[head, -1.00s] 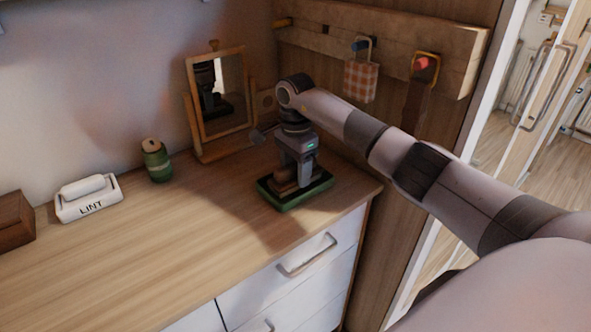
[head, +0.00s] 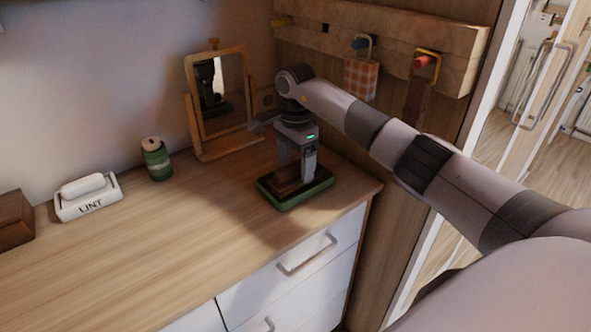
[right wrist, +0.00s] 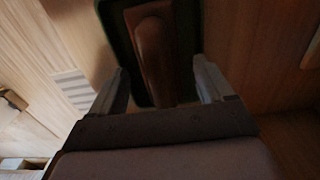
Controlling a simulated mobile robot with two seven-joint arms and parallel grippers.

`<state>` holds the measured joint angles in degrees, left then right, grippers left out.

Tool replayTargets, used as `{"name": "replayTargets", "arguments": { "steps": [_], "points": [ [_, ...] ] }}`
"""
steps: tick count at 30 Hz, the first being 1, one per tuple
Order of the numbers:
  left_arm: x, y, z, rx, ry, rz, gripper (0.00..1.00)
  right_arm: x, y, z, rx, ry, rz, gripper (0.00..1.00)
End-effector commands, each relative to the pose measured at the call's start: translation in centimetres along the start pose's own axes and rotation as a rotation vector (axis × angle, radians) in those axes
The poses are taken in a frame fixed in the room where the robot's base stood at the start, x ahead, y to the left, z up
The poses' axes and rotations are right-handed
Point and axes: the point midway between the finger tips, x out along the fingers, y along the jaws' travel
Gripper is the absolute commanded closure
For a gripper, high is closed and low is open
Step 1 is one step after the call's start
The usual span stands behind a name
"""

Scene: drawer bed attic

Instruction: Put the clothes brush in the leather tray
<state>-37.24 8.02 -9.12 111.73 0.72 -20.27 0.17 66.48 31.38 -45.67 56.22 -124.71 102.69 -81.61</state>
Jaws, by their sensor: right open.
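The leather tray (head: 296,200), green outside with a dark inside, sits on the dresser top near its right end. The clothes brush (right wrist: 153,48), with a brown rounded wooden back, lies inside the tray in the right wrist view. In the head view, it is mostly hidden behind my fingers. My right gripper (head: 297,172) points down over the tray and is open. In the right wrist view its fingers stand apart on either side of the brush, with gaps between them and it. My left gripper is not in view.
A framed mirror (head: 218,95) stands close behind my right gripper. A green spool (head: 156,160), a white LINT holder (head: 90,205) and a brown box (head: 14,218) stand to the left. A peg rail (head: 400,45) hangs on the wall. The dresser's front middle is clear.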

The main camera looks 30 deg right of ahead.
Motion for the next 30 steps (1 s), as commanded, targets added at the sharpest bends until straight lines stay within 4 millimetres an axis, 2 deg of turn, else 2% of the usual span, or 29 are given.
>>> {"name": "replayTargets", "arguments": {
  "steps": [6, 13, 18, 30],
  "points": [
    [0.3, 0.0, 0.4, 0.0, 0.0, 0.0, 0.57, -5.0, -0.1, -0.1, 0.001, 0.003, -0.005, 0.2],
    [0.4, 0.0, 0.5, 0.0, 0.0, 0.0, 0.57, -8.7, 0.0, -0.1, 0.002, 0.002, -0.001, 0.2],
    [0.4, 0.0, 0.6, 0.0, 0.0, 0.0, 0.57, -9.8, 0.0, 0.0, 0.001, 0.001, 0.0, 0.2],
    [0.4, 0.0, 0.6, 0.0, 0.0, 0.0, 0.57, -9.9, 0.0, 0.0, 0.001, 0.001, 0.001, 0.2]
  ]
}}
